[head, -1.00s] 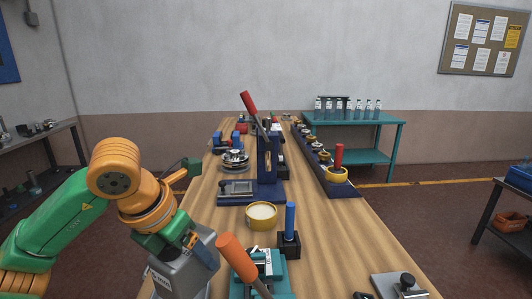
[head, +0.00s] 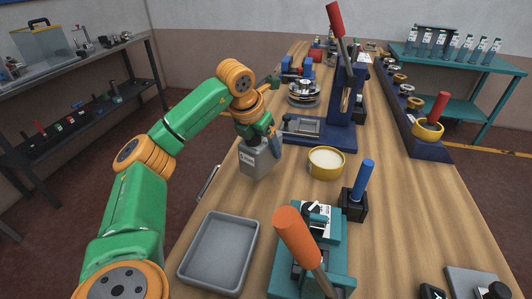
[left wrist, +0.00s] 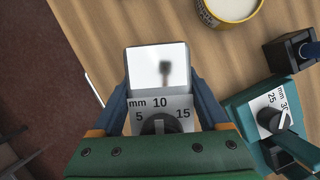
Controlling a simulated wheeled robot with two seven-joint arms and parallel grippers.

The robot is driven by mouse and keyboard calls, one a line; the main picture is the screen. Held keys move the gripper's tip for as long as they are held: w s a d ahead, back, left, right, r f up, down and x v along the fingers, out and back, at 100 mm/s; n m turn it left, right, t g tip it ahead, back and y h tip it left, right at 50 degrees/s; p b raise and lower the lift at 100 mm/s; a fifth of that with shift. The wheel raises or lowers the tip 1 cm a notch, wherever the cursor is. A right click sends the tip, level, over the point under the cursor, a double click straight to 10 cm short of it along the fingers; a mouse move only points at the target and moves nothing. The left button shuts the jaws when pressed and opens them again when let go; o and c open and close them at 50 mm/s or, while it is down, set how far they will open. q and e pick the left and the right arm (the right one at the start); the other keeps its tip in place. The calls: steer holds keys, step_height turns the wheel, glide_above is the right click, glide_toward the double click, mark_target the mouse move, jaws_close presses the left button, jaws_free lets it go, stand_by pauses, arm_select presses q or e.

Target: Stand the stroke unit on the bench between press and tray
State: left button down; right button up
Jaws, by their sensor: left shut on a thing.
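My left gripper (head: 262,137) is shut on a grey box-shaped stroke unit (head: 257,160), held upright over the left side of the bench. In the left wrist view the stroke unit (left wrist: 157,62) shows a black dial with mm marks 5, 10 and 15, between the blue fingers. I cannot tell whether its base touches the bench. A teal press (head: 335,262) with an orange lever and its own mm dial stands at the front. The empty grey tray (head: 250,240) lies left of it. A blue press (head: 345,105) with a red lever stands farther back. My right gripper is out of view.
A yellow pot (head: 326,162) and a black block with a blue peg (head: 354,204) stand right of the held unit. A thin silver tool (head: 208,183) lies at the left bench edge. A dark rack (head: 432,148) lines the right edge. Bare wood separates tray and yellow pot.

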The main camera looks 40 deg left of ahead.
arm_select(q)
steer(key=shift+s+a+p+x, duration=0.15)
steer(key=shift+x, duration=0.65)
steer(key=shift+s+a+p+x, duration=0.1)
steer(key=shift+p+x, duration=0.05)
steer(key=shift+x, duration=0.65)
steer(key=shift+s+a+p+x, duration=0.15)
steer(key=shift+x, duration=0.7)
jaws_free()
steer(key=shift+s+d+f, duration=0.1)
steer(key=shift+d+f, duration=0.05)
steer(key=v, duration=1.2)
